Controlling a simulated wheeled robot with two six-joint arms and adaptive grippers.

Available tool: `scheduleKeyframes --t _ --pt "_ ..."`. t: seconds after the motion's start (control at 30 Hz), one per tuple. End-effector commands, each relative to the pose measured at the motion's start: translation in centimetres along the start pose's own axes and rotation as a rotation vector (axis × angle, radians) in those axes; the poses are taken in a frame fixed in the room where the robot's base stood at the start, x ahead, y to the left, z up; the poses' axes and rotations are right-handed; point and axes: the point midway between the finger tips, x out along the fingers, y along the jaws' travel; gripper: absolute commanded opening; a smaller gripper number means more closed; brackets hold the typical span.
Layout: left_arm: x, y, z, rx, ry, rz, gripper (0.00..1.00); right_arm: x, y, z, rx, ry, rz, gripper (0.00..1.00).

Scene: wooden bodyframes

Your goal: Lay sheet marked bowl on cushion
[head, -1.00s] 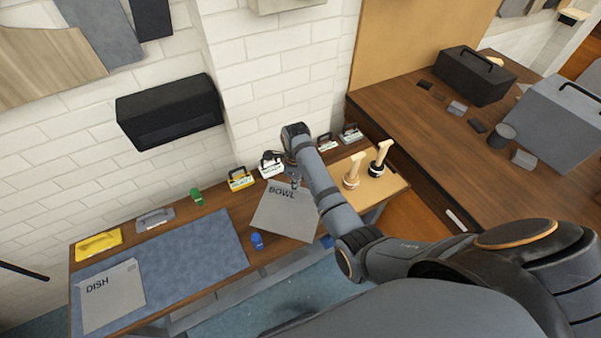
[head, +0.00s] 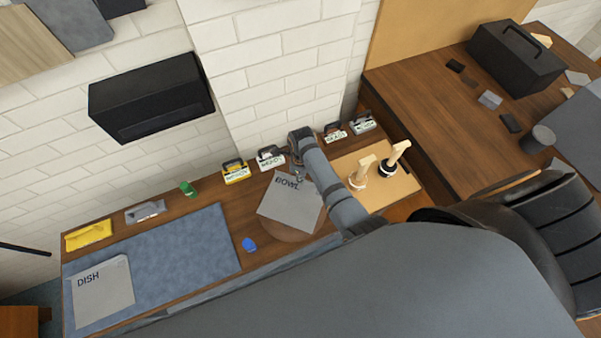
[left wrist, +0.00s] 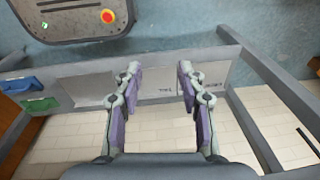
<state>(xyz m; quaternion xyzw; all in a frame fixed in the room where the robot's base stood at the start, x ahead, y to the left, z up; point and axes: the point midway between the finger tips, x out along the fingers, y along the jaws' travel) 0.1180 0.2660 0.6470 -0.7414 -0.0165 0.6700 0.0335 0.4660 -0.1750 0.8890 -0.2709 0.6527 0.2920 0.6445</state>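The grey sheet marked BOWL (head: 290,207) is over the wooden bench at the middle of the head view. A round brown thing, perhaps the cushion (head: 292,234), shows from under its near edge; the rest is hidden. I cannot tell whether the sheet touches it. My right gripper (head: 298,179) points down at the sheet's far edge, beside the word, and appears shut on it; the fingertips are small. My left gripper (left wrist: 158,80) is open and empty in the left wrist view, away from the sheet, and is not seen in the head view.
A blue mat (head: 190,245) bears a sheet marked DISH (head: 104,298). A small blue thing (head: 249,244) stands left of the BOWL sheet. Labelled boxes (head: 236,171) line the back. Wooden-handled tools (head: 362,171) stand on a light board at right. A black box (head: 150,97) hangs on the wall.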

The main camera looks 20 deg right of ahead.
Motion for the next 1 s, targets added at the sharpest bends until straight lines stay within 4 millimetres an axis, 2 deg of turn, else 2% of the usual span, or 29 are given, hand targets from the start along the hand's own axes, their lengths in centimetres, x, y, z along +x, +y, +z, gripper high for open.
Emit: scheduleKeyframes --t 0.07,0.1,0.17,0.27,0.43,0.6,0.67,0.8,1.0 --pt "0.1 0.4 -1.8 -0.003 0.027 0.005 0.40 0.3 0.1 -0.1 -0.001 0.003 0.003 0.00" --pt "0.1 0.4 -2.1 -0.003 0.032 0.004 0.40 0.3 0.2 -0.2 -0.001 0.003 0.004 0.08" --pt "0.1 0.0 -2.0 -0.002 0.030 0.000 0.40 0.3 0.2 -0.2 -0.001 0.003 0.004 0.16" --pt "0.1 -0.8 -0.5 0.004 0.007 -0.010 0.40 0.3 0.1 -0.1 -0.001 0.003 0.003 0.28" --pt "0.0 -1.5 2.4 0.009 -0.035 -0.017 0.40 0.2 0.1 -0.1 -0.001 0.003 0.003 0.28" --pt "0.1 -1.3 2.0 0.008 -0.030 -0.015 0.40 -0.1 0.1 -0.1 -0.001 0.001 0.002 0.28" --pt "0.4 -1.1 1.4 0.006 -0.021 -0.013 0.40 -0.8 0.1 0.0 -0.001 0.000 0.001 0.28" --pt "1.0 -0.6 0.0 0.003 0.001 -0.008 0.40 -3.9 0.0 0.0 0.000 -0.002 -0.001 0.28" --pt "1.7 -0.5 0.1 0.003 0.002 -0.007 0.40 -8.6 0.1 0.0 -0.001 -0.001 0.001 0.28"
